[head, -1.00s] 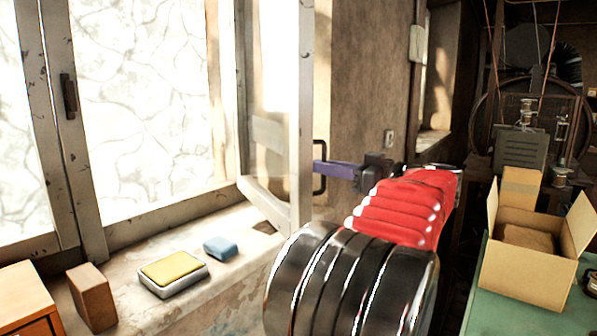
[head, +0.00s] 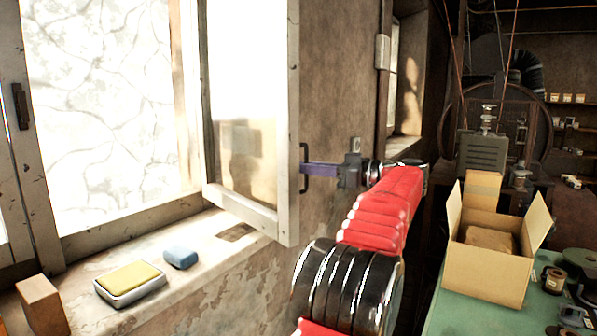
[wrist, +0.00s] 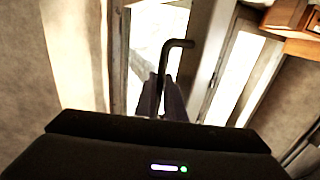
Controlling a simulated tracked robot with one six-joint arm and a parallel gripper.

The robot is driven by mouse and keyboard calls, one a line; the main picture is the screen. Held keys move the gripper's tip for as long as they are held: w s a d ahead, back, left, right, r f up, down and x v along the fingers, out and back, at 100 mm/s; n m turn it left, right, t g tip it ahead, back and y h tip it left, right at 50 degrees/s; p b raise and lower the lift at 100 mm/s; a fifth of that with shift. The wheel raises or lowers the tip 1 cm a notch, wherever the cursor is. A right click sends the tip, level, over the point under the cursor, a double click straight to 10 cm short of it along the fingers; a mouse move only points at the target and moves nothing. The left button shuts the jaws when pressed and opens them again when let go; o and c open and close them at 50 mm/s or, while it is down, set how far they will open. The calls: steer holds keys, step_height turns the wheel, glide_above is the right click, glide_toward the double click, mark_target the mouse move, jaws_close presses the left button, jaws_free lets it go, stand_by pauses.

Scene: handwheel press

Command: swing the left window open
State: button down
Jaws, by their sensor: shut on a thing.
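A window sash with a pale, worn frame (head: 288,130) stands swung out into the room, at an angle to the wall, at the centre of the head view. Its dark handle (head: 304,168) is on the free edge. My gripper (head: 312,169), with purple fingers, is shut on this handle from the right. In the wrist view the bent handle (wrist: 165,62) rises from between the fingertips (wrist: 172,92). The fingers hide the lower part of the handle. Another window panel with a dark handle (head: 20,106) is at the far left.
The stone sill (head: 215,225) below holds a yellow sponge in a dish (head: 130,281), a blue block (head: 180,258) and a brown block (head: 42,305). An open cardboard box (head: 487,270) stands on a green bench (head: 450,310) at right. Bare wall lies behind the sash.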

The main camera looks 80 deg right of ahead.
steer(key=shift+w+r, duration=0.1)
steer(key=shift+w, duration=0.05)
steer(key=c, duration=2.1)
jaws_free()
steer(key=shift+w, duration=0.15)
steer(key=v, duration=1.4)
